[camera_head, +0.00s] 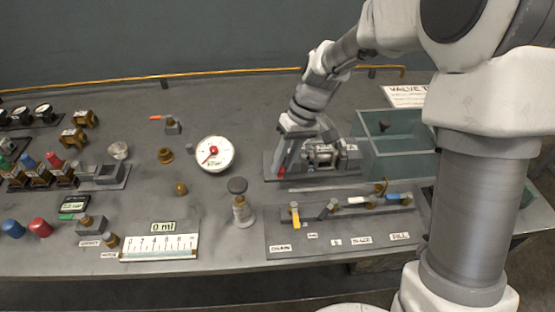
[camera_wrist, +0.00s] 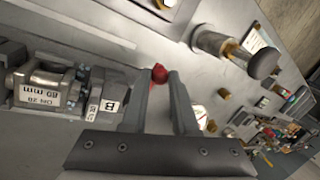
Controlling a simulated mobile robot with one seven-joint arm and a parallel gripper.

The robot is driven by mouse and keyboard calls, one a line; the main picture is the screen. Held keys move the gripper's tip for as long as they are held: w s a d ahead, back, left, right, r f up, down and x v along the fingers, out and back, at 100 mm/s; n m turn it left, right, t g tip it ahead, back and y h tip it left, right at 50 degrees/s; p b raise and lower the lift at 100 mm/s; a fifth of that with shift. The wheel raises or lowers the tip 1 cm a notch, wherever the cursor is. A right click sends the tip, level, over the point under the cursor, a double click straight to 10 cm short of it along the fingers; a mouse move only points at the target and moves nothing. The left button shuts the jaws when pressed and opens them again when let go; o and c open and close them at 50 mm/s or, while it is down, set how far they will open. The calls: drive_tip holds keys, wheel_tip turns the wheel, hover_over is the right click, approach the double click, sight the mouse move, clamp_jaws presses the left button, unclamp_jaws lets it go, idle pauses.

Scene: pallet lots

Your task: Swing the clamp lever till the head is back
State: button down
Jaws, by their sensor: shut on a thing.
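In the wrist view the clamp body (camera_wrist: 60,88) is at the left, with labels reading "B" and "80 mm". The clamp lever ends in a red knob (camera_head: 281,171), which also shows in the wrist view (camera_wrist: 158,74) between the fingertips. My gripper (camera_head: 284,162) points down at the left end of the clamp. It is shut on the clamp lever, with the red knob at its tips. The lever's shaft and part of the clamp are hidden by my gripper.
A valve board (camera_head: 345,222) with coloured levers lies in front. A round gauge (camera_head: 214,153) and a dark-capped post (camera_head: 243,205) stand to the left. Bare table lies between gauge and clamp.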

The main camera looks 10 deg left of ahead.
drive_tip(key=shift+d+f+n, duration=0.15)
drive_tip(key=shift+d+n, duration=0.25)
drive_tip(key=shift+w, duration=0.1)
drive_tip(key=c, duration=0.7)
unclamp_jaws()
drive_tip(key=shift+r, duration=0.2)
drive_tip(key=p+v, duration=0.2)
drive_tip(key=v, duration=1.5)
drive_tip(key=shift+w+a+p, duration=0.2)
drive_tip(key=shift+p, duration=0.2)
